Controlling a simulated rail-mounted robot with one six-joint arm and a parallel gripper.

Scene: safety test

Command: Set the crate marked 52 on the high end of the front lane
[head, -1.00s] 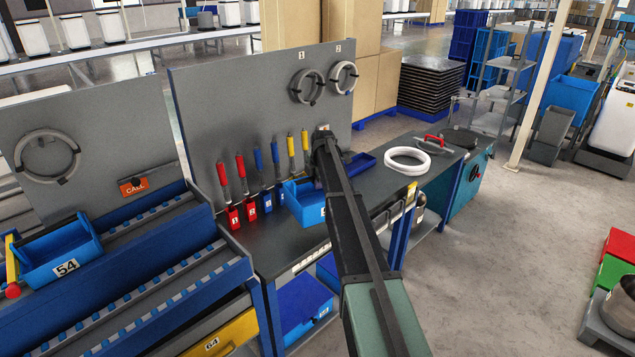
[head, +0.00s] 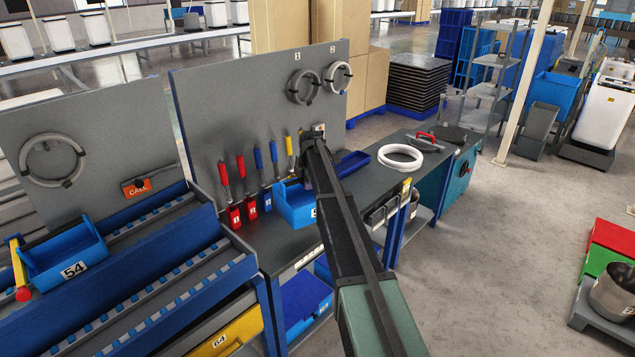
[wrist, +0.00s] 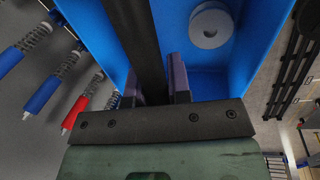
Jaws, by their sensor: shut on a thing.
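My gripper (head: 308,172) is over the workbench, shut on a blue crate (head: 292,210). The wrist view shows its two fingers (wrist: 157,88) on the crate's dark middle bar, with the blue crate walls (wrist: 262,45) around. A grey round part (wrist: 210,25) lies inside. The crate's number label is mostly hidden by my arm; only part of a 5 shows. Whether the crate touches the bench is unclear. The front lane (head: 185,290) of the roller rack at left is bare where it shows. Which end is high is hard to tell.
A blue crate marked 54 (head: 62,258) sits on the rack's back lane, beside a yellow bar with a red tip (head: 20,268). Red and blue tool holders (head: 250,207) stand left of the held crate. A white ring (head: 400,157) lies on the bench. A pegboard (head: 225,110) stands behind.

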